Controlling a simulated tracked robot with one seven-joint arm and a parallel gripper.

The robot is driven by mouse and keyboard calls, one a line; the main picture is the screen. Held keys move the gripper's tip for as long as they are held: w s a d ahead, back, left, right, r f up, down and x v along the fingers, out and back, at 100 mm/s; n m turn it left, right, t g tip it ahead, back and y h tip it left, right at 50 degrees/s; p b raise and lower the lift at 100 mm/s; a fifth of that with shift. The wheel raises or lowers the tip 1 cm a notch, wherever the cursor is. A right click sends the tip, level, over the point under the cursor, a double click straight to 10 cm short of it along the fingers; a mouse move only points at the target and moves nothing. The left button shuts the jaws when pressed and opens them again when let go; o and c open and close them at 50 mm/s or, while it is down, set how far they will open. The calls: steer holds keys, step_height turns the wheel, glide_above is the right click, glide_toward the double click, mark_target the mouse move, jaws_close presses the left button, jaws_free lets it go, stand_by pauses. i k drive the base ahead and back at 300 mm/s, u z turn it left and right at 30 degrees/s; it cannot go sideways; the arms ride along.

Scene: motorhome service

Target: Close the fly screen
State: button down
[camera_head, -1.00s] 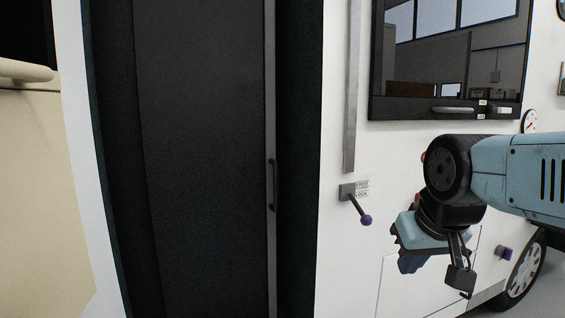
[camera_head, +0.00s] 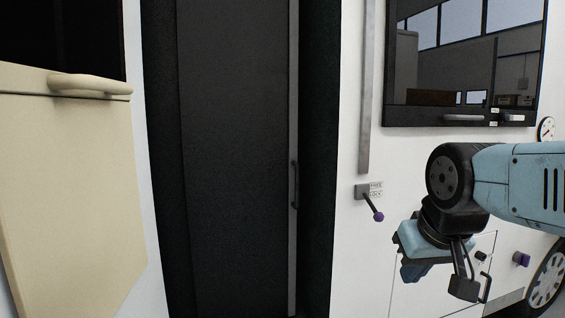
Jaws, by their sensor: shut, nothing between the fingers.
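The fly screen (camera_head: 235,150) is a dark mesh panel in the doorway of the white motorhome. Its grey vertical edge bar (camera_head: 293,90) carries a black handle (camera_head: 294,185) and stands close to the right side of the opening. A dark strip shows between the bar and the right door frame. My gripper (camera_head: 474,289) hangs low at the right, in front of the white body wall, apart from the screen and its handle. Its fingers point down and are shut with nothing between them.
A lever with a purple knob (camera_head: 377,216) sits by a small label right of the doorway. A dark window (camera_head: 460,60) is above my arm. The cream door (camera_head: 70,190) stands open at the left. A wheel (camera_head: 546,285) and a purple knob (camera_head: 521,259) are at lower right.

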mark_target(238, 60)
steer(key=i, duration=0.9)
steer(key=z, duration=0.05)
